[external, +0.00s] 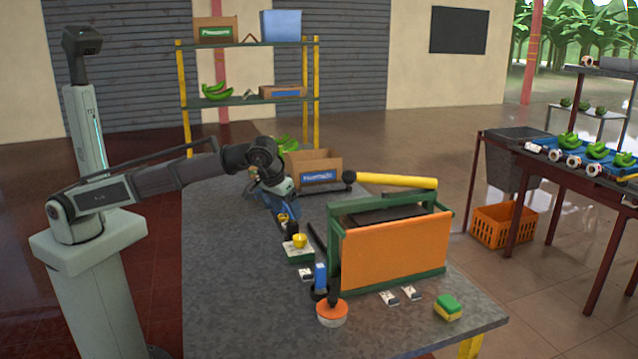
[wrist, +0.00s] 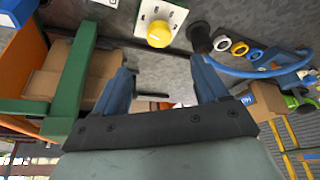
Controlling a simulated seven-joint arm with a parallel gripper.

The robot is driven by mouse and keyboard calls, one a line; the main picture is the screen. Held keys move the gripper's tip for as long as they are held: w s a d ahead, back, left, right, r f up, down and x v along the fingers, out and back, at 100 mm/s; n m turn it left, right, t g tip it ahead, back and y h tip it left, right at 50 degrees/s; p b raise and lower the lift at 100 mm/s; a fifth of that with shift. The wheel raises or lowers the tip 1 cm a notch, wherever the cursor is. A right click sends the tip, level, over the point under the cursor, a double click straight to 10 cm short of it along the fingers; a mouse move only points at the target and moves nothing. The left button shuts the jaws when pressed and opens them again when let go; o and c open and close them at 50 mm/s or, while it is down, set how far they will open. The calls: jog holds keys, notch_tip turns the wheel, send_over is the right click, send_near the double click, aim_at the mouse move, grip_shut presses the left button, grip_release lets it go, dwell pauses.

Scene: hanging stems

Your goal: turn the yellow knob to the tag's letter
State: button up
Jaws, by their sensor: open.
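The yellow knob (external: 300,241) sits on a small white-topped green box on the grey table. In the wrist view the knob (wrist: 158,34) is near the top, on its white plate (wrist: 178,16) with small marks that I cannot read. My gripper (external: 286,216) is open and stands behind the knob in the external view, apart from it. In the wrist view my gripper's (wrist: 162,80) two blue fingers are spread with nothing between them, and the knob lies beyond their tips. I cannot make out which small white card is the tag, nor any letter.
An orange-fronted green frame (external: 393,252) with a yellow roller (external: 395,181) stands right of the knob. A blue item (external: 320,276), an orange-and-white round item (external: 332,313) and a sponge (external: 447,307) are nearer the front. A cardboard box (external: 314,172) is behind. The table's left side is clear.

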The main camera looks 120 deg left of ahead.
aim_at(299, 236)
jog(key=x, duration=1.2)
jog(key=shift+f, duration=0.25)
jog(key=shift+c, duration=0.3)
jog(key=c, duration=1)
jog(key=shift+m, duration=0.4)
jog(key=m, duration=0.2)
jog(key=m+t, duration=0.1)
jog(key=shift+s+m+t+h, duration=0.15)
jog(key=shift+m+t+h, duration=0.15)
jog(key=shift+m+h, duration=0.1)
jog(key=m, duration=0.2)
jog(key=m+t+h, duration=0.1)
jog(key=m, duration=0.2)
jog(key=shift+a+h, duration=0.15)
jog(key=shift+h, duration=0.15)
